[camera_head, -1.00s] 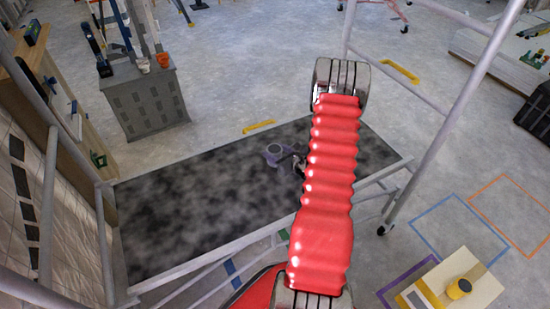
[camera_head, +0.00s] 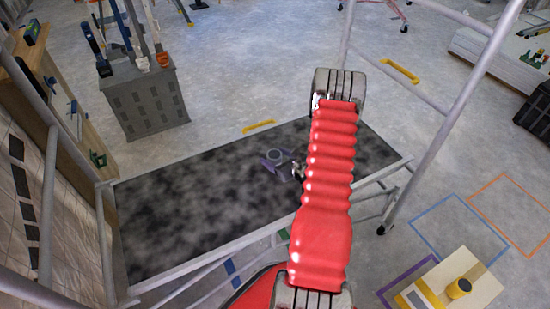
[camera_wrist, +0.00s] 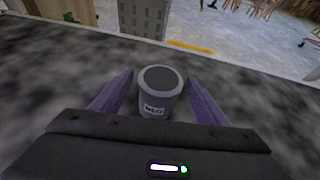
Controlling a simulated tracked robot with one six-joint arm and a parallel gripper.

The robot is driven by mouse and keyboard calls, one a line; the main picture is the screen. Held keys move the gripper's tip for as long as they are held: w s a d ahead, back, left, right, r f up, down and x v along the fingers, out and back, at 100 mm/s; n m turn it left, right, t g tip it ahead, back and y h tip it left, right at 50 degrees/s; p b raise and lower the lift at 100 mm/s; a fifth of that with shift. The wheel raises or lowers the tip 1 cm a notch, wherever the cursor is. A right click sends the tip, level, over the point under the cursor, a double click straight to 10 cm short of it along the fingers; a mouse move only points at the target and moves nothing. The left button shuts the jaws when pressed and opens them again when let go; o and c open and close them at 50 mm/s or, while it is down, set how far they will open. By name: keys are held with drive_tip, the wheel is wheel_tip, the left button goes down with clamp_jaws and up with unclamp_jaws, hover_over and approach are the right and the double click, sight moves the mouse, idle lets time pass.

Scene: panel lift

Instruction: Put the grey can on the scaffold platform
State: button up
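The grey can (camera_wrist: 159,92) stands upright between the two purple fingers of my gripper (camera_wrist: 160,77) in the wrist view. A small gap shows on each side, so the gripper is open around it. The can's base is partly hidden by the gripper body. In the camera_head view the can (camera_head: 275,155) appears to stand on the dark, speckled scaffold platform (camera_head: 190,215), right of its middle. My gripper is beside it on the right, and part of it is hidden behind my red arm.
Scaffold rails and posts (camera_head: 447,140) rise around the platform. A pale board (camera_head: 470,285) with yellow items lies at the lower right. Much of the platform's left part is bare.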

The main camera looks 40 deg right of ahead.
drive_tip(key=shift+r, duration=0.15)
drive_tip(key=v, duration=1.2)
idle(0.7)
